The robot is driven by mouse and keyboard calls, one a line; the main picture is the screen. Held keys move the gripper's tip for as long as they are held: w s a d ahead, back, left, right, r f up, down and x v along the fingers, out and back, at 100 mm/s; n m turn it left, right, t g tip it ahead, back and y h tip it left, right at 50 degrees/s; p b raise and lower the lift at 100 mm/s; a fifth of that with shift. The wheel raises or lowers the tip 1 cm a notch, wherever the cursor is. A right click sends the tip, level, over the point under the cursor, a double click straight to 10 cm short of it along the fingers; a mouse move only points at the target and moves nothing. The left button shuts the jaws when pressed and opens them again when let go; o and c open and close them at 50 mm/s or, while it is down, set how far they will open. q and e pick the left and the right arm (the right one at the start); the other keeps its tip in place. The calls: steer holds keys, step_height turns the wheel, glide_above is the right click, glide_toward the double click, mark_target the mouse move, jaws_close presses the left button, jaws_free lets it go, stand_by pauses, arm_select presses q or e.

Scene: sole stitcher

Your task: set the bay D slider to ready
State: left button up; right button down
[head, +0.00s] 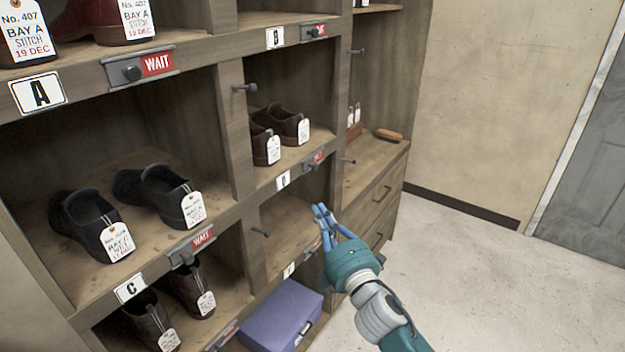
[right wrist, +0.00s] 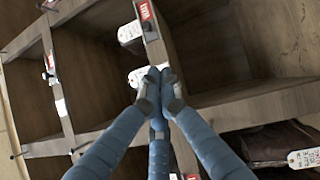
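The bay D slider (head: 314,161) sits on the shelf edge under the brown shoes, right of a small white label (head: 283,180) whose letter is hard to read. It shows red; its word is too small to read in the head view. My right gripper (head: 320,208) is in front of the bay below, lower than this slider and apart from it in the picture. In the right wrist view its fingertips (right wrist: 160,88) are drawn together with nothing visible between them. A red WAIT slider with a dark knob (right wrist: 146,14) shows above them; I cannot tell which bay it belongs to. My left gripper is out of view.
Other sliders showing red are under bay A (head: 157,64) and under the black shoes (head: 201,238). Dark pegs (head: 245,88) stick out from the dividers. A purple box (head: 283,315) sits low in the rack. The floor (head: 480,260) at right is clear.

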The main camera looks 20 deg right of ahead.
steer(key=p, duration=0.2)
glide_toward(306, 168)
steer(key=w+a, duration=0.2)
steer(key=a, duration=0.1)
steer(key=w+d, duration=0.2)
steer(key=shift+w+d+r+p, duration=0.1)
steer(key=shift+w+r+p, duration=0.15)
steer(key=shift+p, duration=0.15)
steer(key=shift+w+d, duration=0.2)
steer(key=shift+d, duration=0.05)
